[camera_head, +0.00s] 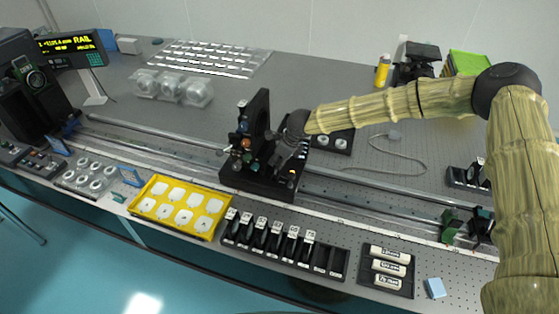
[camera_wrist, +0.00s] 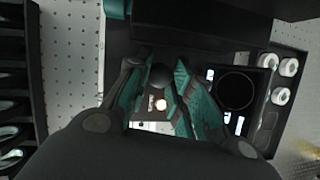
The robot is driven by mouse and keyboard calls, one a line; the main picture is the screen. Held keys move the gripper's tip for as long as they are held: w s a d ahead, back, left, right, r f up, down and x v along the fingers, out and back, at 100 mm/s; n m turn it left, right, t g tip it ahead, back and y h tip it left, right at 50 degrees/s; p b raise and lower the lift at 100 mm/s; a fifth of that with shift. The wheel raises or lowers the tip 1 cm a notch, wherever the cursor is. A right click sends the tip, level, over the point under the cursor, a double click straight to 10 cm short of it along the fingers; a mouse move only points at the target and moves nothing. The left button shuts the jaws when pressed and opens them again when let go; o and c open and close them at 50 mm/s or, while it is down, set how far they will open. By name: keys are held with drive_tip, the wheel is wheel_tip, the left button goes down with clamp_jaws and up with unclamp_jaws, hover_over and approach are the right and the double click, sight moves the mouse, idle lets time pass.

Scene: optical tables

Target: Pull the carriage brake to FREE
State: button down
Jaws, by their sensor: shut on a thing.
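The black carriage (camera_head: 240,181) sits astride the long rail (camera_head: 335,187) at mid-table, with a tall dark upright plate and small coloured knobs. My gripper (camera_head: 281,163) reaches down to the carriage's right part. In the wrist view, my gripper's teal-padded fingers (camera_wrist: 158,80) close around a dark round knob (camera_wrist: 160,76), which appears to be the brake handle. A small lit lamp (camera_wrist: 161,104) and part of a pale label show between the fingers. The brake's markings and lever position cannot be read.
In front of the rail lie a yellow tray (camera_head: 153,214) of white pieces, a black rack (camera_head: 270,256) of labelled slots and a black holder (camera_head: 371,287) with white cylinders. A cable (camera_head: 415,160) lies behind right.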

drive_tip(key=shift+s+f+b, duration=0.1)
drive_tip(key=shift+f+b, duration=0.05)
drive_tip(key=shift+b, duration=0.15)
drive_tip(key=s+t+b, duration=0.1)
drive_tip(key=t+b, duration=0.1)
drive_tip(key=b, duration=0.3)
drive_tip(key=s+a+t+h+b, duration=0.1)
drive_tip(key=t+b, duration=0.1)
drive_tip(key=b, duration=0.4)
drive_tip(key=s+n+t+b, duration=0.1)
drive_tip(key=t+b, duration=0.1)
drive_tip(key=b, duration=0.3)
drive_tip(key=shift+s+a+h+b, duration=0.15)
drive_tip(key=shift+s+h+b, duration=0.15)
drive_tip(key=shift+b, duration=0.1)
drive_tip(key=t+b, duration=0.1)
drive_tip(key=b, duration=0.2)
drive_tip(key=s+t+b, duration=0.1)
drive_tip(key=b, duration=0.2)
drive_tip(key=s+n+t+b, duration=0.1)
drive_tip(key=b, duration=0.1)
drive_tip(key=shift+a+f+t+b, duration=0.3)
drive_tip(key=shift+f+b, duration=0.1)
drive_tip(key=t+b, duration=0.1)
drive_tip(key=b, duration=0.1)
drive_tip(key=shift+s+a+h+b, duration=0.1)
drive_tip(key=shift+s+h+b, duration=0.2)
drive_tip(key=shift+h+b, duration=0.1)
drive_tip(key=shift+s+n+t+b, duration=0.1)
drive_tip(key=shift+n+t+b, duration=0.2)
